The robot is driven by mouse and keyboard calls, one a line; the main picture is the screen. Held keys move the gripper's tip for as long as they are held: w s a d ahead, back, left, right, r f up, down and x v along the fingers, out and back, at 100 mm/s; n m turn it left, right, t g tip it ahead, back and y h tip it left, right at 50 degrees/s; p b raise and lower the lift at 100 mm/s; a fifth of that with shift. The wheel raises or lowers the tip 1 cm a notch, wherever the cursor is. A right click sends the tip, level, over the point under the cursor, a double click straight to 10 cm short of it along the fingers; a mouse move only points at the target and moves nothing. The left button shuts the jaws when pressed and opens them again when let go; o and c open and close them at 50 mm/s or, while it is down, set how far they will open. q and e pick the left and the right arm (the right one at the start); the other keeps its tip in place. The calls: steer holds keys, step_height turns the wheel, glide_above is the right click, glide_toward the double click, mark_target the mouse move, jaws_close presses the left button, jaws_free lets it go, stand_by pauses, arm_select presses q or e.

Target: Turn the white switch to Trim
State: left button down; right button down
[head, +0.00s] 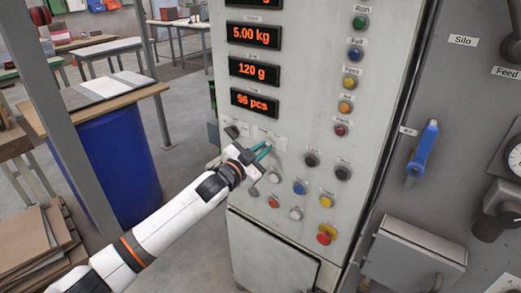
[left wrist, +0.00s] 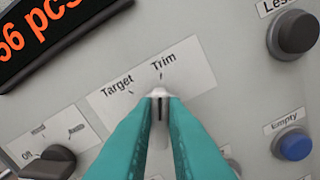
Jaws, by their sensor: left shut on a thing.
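In the left wrist view the white switch (left wrist: 160,92) sits between the tips of my left gripper's teal fingers (left wrist: 160,98). Its visible end points up, close to the tick under the word Trim (left wrist: 162,62); the word Target (left wrist: 117,87) is to the left. The fingers hide most of the switch body. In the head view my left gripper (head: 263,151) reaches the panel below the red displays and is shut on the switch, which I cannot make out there. My right gripper is not in view.
A black knob marked Off (left wrist: 48,162) is at the lower left of the switch. The Less button (left wrist: 293,34) and blue Empty button (left wrist: 293,145) are to the right. More buttons cover the cabinet (head: 300,120). A blue-handled Air valve (head: 422,150) is farther right.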

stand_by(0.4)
arm_select(q)
steer(key=c, duration=1.5)
jaws_free()
steer(key=shift+o, duration=0.2)
steer(key=b+v, duration=0.1)
steer(key=v, duration=1.1)
steer(key=shift+b, duration=0.4)
